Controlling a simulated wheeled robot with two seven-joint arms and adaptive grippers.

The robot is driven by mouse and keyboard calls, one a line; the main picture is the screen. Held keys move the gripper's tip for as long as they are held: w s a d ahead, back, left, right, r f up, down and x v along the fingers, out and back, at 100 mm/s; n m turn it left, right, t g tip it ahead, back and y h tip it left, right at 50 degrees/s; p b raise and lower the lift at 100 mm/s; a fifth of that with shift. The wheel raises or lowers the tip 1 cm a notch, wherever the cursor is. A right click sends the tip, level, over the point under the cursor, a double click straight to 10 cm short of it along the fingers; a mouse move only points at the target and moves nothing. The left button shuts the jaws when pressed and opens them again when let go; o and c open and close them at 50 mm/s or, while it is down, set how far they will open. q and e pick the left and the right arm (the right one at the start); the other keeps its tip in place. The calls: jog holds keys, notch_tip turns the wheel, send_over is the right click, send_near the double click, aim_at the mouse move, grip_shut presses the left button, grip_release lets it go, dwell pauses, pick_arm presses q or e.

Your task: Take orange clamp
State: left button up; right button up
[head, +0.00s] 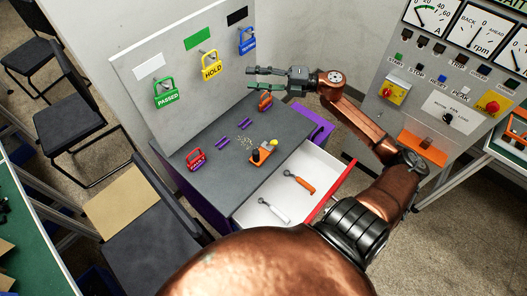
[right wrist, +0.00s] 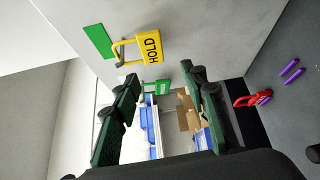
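A small orange piece (head: 265,102) stands on the dark desktop near its back edge, close to the wall panel. It looks like a clamp, though it is small here. A second orange piece (head: 261,153), with a black knob and a yellow part, lies nearer the desk's middle; I cannot tell its exact kind. My right gripper (head: 250,79) is open and empty, above and slightly left of the back orange piece, with its fingers pointing left. In the right wrist view its two dark green fingers (right wrist: 160,78) are spread, and no orange piece shows between them. My left gripper is out of view.
A panel behind the desk carries green (head: 167,95), yellow (head: 211,70) and blue (head: 247,45) padlocks. A red clamp-like piece (head: 195,159) and purple pieces (head: 222,143) lie on the desk. An open drawer (head: 326,173) holds orange-handled (head: 301,184) and white-handled tools (head: 275,212).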

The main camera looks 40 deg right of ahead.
jog(key=s+a+f+n+g+p, duration=0.1)
jog(key=s+a+f+n+g, duration=0.15)
jog(key=a, duration=0.35)
jog(key=s+a+f+n+g+p, duration=0.1)
jog(key=s+a+f+n+g, duration=0.15)
jog(key=a+n, duration=0.2)
jog(key=n+g+h+p, duration=0.3)
jog(key=n+g+h, duration=0.2)
jog(key=n+h, duration=0.3)
send_over(257, 154)
jog(key=s, duration=0.1)
notch_tip(257, 154, down, 10)
jog(key=m, duration=0.1)
jog(key=shift+s+d+f+h, duration=0.25)
jog(key=shift+d+f+h, duration=0.2)
jog(key=shift+d+h, duration=0.2)
jog(key=shift+w+f, duration=0.1)
jog(key=shift+f, duration=0.25)
jog(key=x, duration=0.7)
jog(key=shift+d+f, duration=0.1)
jog(key=shift+d, duration=0.05)
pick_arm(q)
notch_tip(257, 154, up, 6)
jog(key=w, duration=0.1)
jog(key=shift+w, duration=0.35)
pick_arm(e)
grip_shut()
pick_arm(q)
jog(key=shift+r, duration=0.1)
